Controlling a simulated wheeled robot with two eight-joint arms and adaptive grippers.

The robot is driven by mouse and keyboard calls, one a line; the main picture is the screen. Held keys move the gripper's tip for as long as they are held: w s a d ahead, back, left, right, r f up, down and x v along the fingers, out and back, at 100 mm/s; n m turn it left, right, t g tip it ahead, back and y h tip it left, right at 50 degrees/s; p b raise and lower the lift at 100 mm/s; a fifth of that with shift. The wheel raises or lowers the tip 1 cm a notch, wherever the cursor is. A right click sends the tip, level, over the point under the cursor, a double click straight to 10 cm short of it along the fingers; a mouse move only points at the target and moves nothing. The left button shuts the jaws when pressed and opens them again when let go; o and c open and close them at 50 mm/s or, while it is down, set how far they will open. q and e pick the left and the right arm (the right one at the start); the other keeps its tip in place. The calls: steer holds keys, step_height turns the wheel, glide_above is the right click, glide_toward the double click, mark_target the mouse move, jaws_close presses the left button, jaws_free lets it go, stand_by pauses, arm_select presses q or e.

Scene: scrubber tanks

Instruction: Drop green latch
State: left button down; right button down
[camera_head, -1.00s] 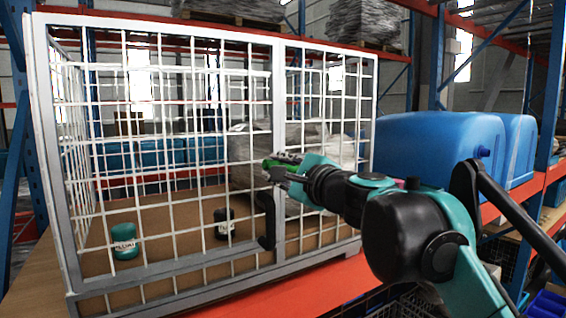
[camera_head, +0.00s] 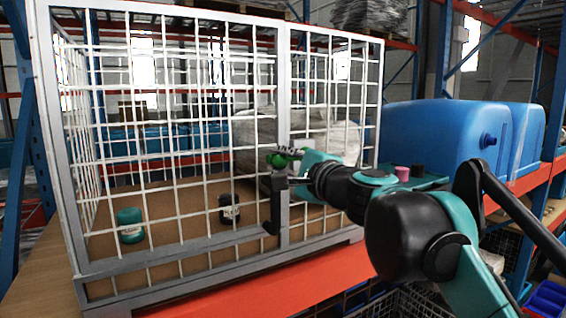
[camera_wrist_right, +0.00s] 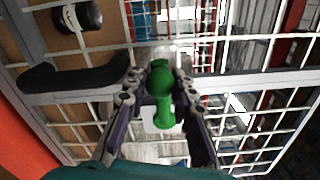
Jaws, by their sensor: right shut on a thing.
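The green latch (camera_head: 277,160) is a small green knob on the cage's middle post, above a black handle (camera_head: 271,210). In the right wrist view the green latch (camera_wrist_right: 161,95) stands between the two fingers. My right gripper (camera_head: 292,157) is at the post, shut on the green latch; it also shows in the right wrist view (camera_wrist_right: 158,92). The black handle (camera_wrist_right: 75,78) lies left of the fingers there. My left gripper is not in view.
The white wire cage (camera_head: 160,258) holds a teal canister (camera_head: 130,226) and a black canister (camera_head: 229,208) on its brown floor. Blue tanks (camera_head: 440,135) stand at right behind my right arm. An orange beam (camera_head: 300,285) runs below the cage.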

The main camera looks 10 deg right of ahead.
steer(key=c, duration=1.3)
jaws_free()
steer(key=shift+s+a, duration=0.1)
steer(key=shift+a, duration=0.3)
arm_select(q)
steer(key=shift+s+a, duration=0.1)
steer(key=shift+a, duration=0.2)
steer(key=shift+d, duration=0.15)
arm_select(e)
steer(key=shift+d, duration=0.2)
